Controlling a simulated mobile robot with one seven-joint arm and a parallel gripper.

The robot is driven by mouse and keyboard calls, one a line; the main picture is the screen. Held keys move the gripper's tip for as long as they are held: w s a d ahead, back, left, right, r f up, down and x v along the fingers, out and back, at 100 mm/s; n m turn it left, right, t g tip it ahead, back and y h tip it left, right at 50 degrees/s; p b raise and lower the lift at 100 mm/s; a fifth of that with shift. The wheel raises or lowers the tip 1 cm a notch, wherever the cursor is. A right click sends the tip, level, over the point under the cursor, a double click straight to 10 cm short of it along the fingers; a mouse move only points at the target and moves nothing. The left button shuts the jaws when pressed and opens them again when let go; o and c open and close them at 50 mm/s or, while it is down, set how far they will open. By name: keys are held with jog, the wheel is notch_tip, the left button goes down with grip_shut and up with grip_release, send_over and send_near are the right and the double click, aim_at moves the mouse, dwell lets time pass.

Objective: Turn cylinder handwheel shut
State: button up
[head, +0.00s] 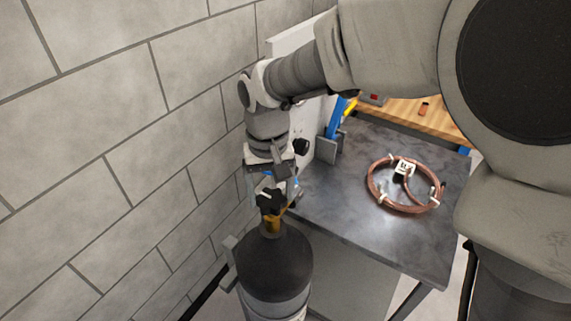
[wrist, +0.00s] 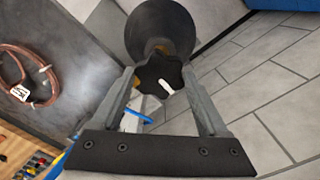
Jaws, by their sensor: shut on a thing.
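The gas cylinder (head: 275,262) stands upright by the block wall, dark on top with a lighter band lower down. Its black lobed handwheel (head: 269,201) sits on top above a brass valve (head: 273,222). My gripper (head: 280,196) reaches down from above to the handwheel. In the wrist view the handwheel (wrist: 160,79) lies between the two fingertips, with a white mark on its face pointing to the lower right. My gripper (wrist: 161,84) is shut on the handwheel. The cylinder shoulder (wrist: 160,22) shows behind it. The finger contact is partly hidden in the head view.
A dark metal table (head: 345,215) stands right of the cylinder, carrying a copper tube coil (head: 383,203) with a white tag. A wooden bench (head: 410,113) with tools is behind. The block wall (head: 110,150) is close on the left. A bracket (head: 229,262) flanks the cylinder.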

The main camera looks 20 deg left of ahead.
aim_at(271, 198)
jog(key=o, duration=1.2)
jog(key=shift+o, duration=0.2)
notch_tip(271, 198, up, 18)
jog(key=p, duration=0.1)
jog(key=shift+f, duration=0.2)
jog(key=s+d+f+m+t, duration=0.1)
jog(key=s+d+m+t, duration=0.1)
jog(key=d, duration=0.7)
jog(key=s+d+f+m+t, duration=0.1)
jog(key=s+d, duration=0.3)
jog(key=d, duration=0.6)
jog(key=s+d+f+m+t, duration=0.2)
jog(key=s+d+f, duration=0.1)
jog(key=d, duration=0.7)
jog(key=shift+s+m+t, duration=0.2)
jog(key=shift+m+t, duration=0.1)
